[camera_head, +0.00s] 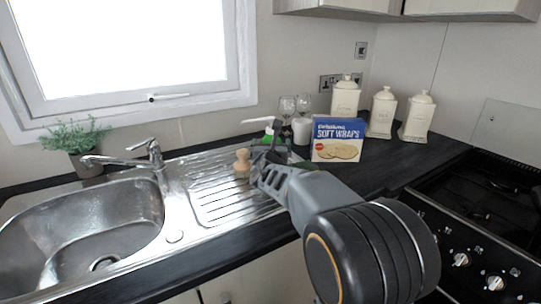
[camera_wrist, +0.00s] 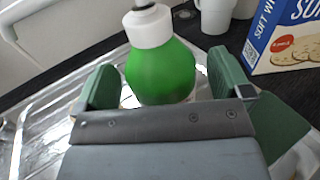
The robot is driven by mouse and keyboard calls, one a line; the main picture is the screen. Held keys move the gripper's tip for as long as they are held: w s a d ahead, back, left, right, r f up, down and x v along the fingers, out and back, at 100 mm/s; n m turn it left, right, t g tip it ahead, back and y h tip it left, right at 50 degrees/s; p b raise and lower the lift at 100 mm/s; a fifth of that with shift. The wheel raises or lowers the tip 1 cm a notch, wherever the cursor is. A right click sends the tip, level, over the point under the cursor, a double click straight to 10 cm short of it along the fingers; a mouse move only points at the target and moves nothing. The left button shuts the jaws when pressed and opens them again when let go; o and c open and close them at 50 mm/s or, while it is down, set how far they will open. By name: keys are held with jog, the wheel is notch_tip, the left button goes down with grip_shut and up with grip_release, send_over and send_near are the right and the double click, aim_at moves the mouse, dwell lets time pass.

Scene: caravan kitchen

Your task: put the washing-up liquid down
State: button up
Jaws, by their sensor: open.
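The washing-up liquid (camera_wrist: 162,72) is a green bottle with a white collar, between the two green fingers of my gripper (camera_wrist: 164,80) in the wrist view. A gap shows on each side of the bottle, so the fingers are open and apart from it. In the head view its white pump top (camera_head: 260,121) rises beyond my gripper (camera_head: 265,165), at the back end of the steel drainer (camera_head: 215,208). It looks upright. Its base is hidden by my gripper, so I cannot see exactly what it rests on.
A wooden brush or stopper (camera_head: 242,163) stands left of my gripper. A soft wraps box (camera_head: 338,139), a white mug (camera_head: 301,131) and wine glasses (camera_head: 288,106) stand behind and to the right. The sink (camera_head: 100,228) lies left; the hob (camera_head: 490,190) lies right.

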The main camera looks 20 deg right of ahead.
jog(key=v, duration=1)
jog(key=shift+s+a, duration=0.2)
jog(key=shift+s, duration=0.15)
jog(key=shift+s+d+r+m+p, duration=0.1)
jog(key=shift+r+m+p, duration=0.1)
jog(key=shift+m+p, duration=0.15)
jog(key=s+d+r+m+g+h+p, duration=0.1)
jog(key=s+d+m+g+p, duration=0.3)
jog(key=s+m+g+p, duration=1)
jog(key=s+a+m+t+y+p, duration=0.1)
jog(key=s+a+m+y+p, duration=0.2)
jog(key=m, duration=1.3)
jog(key=s+a+y, duration=0.2)
jog(key=a+y, duration=0.3)
jog(key=a, duration=0.3)
jog(key=shift+a+r+y+p, duration=0.2)
jog(key=shift+a+y+p, duration=0.1)
jog(key=shift+y, duration=0.1)
